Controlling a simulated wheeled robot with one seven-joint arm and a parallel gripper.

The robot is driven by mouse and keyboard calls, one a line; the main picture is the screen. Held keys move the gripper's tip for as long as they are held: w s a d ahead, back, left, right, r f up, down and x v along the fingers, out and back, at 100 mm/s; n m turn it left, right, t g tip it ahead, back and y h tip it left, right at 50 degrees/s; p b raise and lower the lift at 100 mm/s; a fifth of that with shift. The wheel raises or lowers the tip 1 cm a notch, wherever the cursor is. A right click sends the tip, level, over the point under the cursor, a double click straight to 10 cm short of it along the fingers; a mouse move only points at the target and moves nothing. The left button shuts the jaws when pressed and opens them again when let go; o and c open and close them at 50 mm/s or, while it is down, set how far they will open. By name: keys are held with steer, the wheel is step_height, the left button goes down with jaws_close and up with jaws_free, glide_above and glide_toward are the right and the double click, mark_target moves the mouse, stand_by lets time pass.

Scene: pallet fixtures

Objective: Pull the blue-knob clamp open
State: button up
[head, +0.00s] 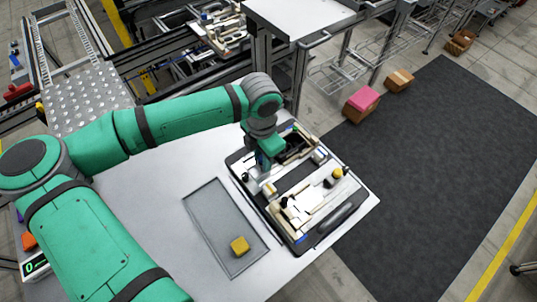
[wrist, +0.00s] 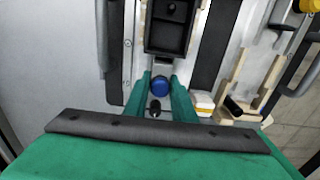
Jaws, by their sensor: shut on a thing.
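The blue knob (wrist: 160,86) of the clamp shows in the wrist view, between the green fingers of my gripper (wrist: 160,92). The fingers are shut on the knob. A black block-like part (wrist: 172,28) with a recess lies just beyond the knob. In the head view my gripper (head: 264,165) reaches down at the far left part of the pallet fixture (head: 318,225). The blue knob is hidden there behind my gripper and arm. How far the clamp stands open cannot be told.
A yellow knob (head: 338,172) and pale blocks stand on the fixture. A grey tray (head: 205,215) with a yellow block (head: 240,245) lies on the table to the left. Pink (head: 361,103) and brown boxes (head: 398,79) sit on the floor beyond.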

steer(key=shift+s+a, duration=0.4)
steer(key=shift+a, duration=0.2)
steer(key=shift+s+a, duration=0.1)
steer(key=o, duration=0.8)
steer(key=shift+r, duration=4)
